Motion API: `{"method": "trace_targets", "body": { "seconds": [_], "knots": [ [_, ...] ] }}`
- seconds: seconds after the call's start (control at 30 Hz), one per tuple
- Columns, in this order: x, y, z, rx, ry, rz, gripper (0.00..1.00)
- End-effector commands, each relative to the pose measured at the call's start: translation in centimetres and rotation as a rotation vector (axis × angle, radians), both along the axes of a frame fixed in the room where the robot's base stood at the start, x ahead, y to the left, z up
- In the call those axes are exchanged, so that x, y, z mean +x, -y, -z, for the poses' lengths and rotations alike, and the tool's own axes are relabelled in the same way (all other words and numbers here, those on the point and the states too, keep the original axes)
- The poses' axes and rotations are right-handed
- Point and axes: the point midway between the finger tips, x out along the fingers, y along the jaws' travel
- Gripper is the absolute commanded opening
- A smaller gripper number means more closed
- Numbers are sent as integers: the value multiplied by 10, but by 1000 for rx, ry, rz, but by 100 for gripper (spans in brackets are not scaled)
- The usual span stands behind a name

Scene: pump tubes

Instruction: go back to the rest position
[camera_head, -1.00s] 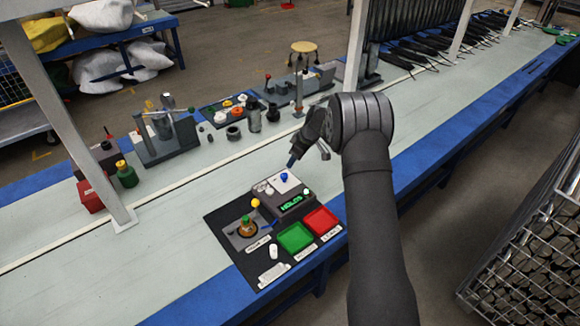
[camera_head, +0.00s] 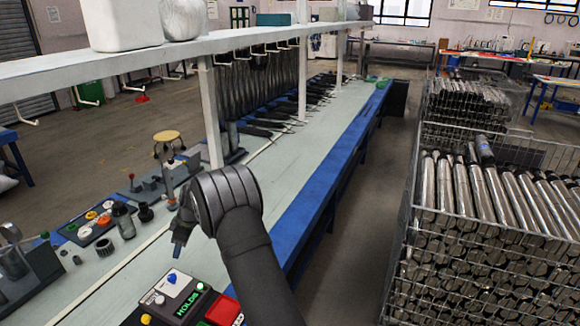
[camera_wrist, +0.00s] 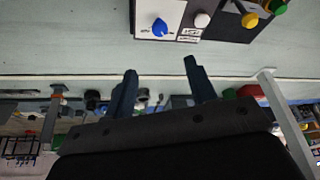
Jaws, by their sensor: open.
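My gripper (camera_head: 178,240) hangs over the workbench, above and behind the dark control box (camera_head: 178,300) with its green lit display and blue knob (camera_head: 172,278). In the wrist view my gripper (camera_wrist: 158,85) has its two fingers spread wide with nothing between them. The white panel of the box with the blue knob (camera_wrist: 159,27) shows beyond the fingertips, apart from them. A red tray (camera_head: 224,311) lies beside the box at the bottom edge of the head view.
A wire crate of metal tubes (camera_head: 490,240) stands on the right, across a floor aisle. White shelf posts (camera_head: 210,115) rise from the bench behind my arm. Small fittings and a tray of coloured caps (camera_head: 92,222) lie on the left.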

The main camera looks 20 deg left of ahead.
Motion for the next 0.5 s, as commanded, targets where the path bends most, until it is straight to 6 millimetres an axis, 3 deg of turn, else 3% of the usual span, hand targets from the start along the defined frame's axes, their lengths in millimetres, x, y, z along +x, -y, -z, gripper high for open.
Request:
{"method": "trace_targets", "body": {
  "seconds": [0.5],
  "knots": [
    [-16, -34, 92, -3, -2, -1, 51]
  ]
}}
